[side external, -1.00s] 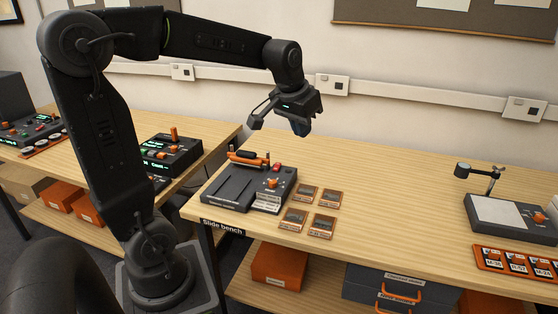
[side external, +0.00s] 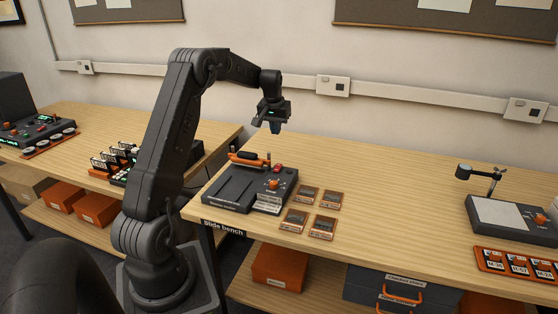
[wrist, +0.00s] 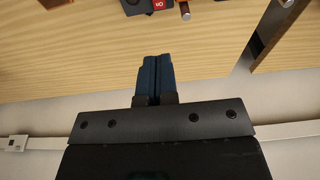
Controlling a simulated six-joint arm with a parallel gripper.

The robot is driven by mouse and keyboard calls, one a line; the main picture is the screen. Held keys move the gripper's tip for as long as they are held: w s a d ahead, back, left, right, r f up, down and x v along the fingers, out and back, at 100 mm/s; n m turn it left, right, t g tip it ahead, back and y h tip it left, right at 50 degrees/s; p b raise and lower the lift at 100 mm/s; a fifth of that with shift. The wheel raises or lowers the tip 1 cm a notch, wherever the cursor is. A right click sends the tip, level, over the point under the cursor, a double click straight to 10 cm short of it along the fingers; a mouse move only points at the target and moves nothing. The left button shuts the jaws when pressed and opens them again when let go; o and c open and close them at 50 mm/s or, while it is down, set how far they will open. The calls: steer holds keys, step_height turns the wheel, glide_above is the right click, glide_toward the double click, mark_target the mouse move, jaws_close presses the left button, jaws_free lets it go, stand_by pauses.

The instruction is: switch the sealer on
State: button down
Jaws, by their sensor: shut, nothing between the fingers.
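The sealer (side external: 232,190) is a dark flat unit with an orange-handled bar, on the bench near its left end. A red switch (side external: 278,168) sits at its back right, with an orange knob (side external: 273,184) in front of it. My gripper (side external: 275,128) is shut and empty, in the air above and behind the sealer, pointing down. In the wrist view my blue fingertips (wrist: 156,62) are together over bare wood. The sealer's edge with a red switch marked with white (wrist: 160,5) shows at the top of that view. The switch's position is too small to tell.
Several framed slides (side external: 307,194) lie right of the sealer. A lamp stand with a pale plate (side external: 497,211) and an orange tray (side external: 515,264) are at the far right. The bench between is clear. A wall rail with sockets (side external: 333,84) runs behind.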

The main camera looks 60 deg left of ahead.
mark_target(279, 165)
steer(key=f, duration=0.4)
steer(key=w+a+f, duration=0.1)
steer(key=f, duration=0.4)
steer(key=w+a+f, duration=0.1)
steer(key=f, duration=0.3)
steer(key=shift+f, duration=0.35)
